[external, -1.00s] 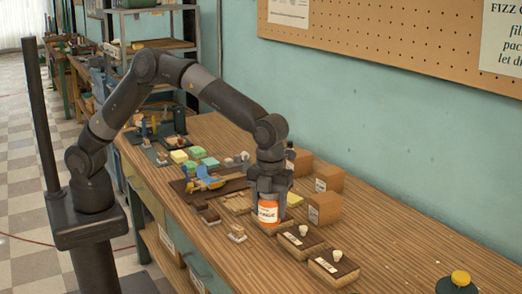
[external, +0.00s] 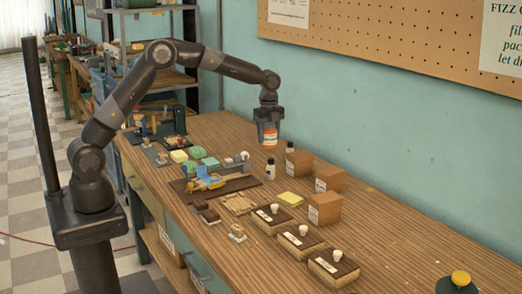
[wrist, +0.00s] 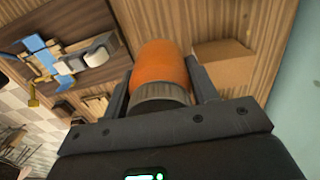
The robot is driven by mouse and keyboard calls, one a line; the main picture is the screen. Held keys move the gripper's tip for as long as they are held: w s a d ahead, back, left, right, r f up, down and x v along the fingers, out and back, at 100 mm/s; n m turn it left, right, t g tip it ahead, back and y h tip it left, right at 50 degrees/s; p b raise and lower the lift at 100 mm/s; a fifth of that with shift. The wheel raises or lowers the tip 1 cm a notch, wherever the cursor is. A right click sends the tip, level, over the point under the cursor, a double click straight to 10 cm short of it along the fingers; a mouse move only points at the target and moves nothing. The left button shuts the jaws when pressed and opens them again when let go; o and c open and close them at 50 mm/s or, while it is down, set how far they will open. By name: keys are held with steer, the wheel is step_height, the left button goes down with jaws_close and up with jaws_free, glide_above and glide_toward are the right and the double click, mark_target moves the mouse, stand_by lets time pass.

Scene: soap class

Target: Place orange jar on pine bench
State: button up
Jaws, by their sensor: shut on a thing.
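The orange jar (external: 269,138) with a white label is held in my gripper (external: 269,128), upright and well above the wooden bench. In the wrist view the orange jar (wrist: 162,68) sits between both fingers of my gripper (wrist: 162,85), with its grey lid end toward the palm. My gripper is shut on it. The pine bench (external: 400,258) is the long striped-wood worktop along the wall; it also shows in the wrist view (wrist: 222,22). The jar is apart from the bench and from everything standing on it.
Cardboard boxes (external: 325,208) and a dark bottle (external: 290,160) stand near the wall. A small bottle (external: 270,169) stands below the jar. Dark-topped boxes (external: 333,265) line the front edge. A yellow-topped thing (external: 460,279) is at lower right.

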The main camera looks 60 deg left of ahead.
steer(key=a+n, duration=0.3)
steer(key=a, duration=1.1)
steer(key=w+a+f, duration=0.1)
steer(key=a+f, duration=0.1)
steer(key=a, duration=0.1)
steer(key=w+a+f, duration=0.2)
steer(key=a, duration=0.2)
steer(key=w+a+f, duration=0.1)
steer(key=a+f, duration=0.2)
steer(key=a, duration=0.1)
steer(key=shift+w, duration=0.35)
steer(key=shift+f, duration=2)
steer(key=o, duration=1.1)
steer(key=shift+f, duration=0.15)
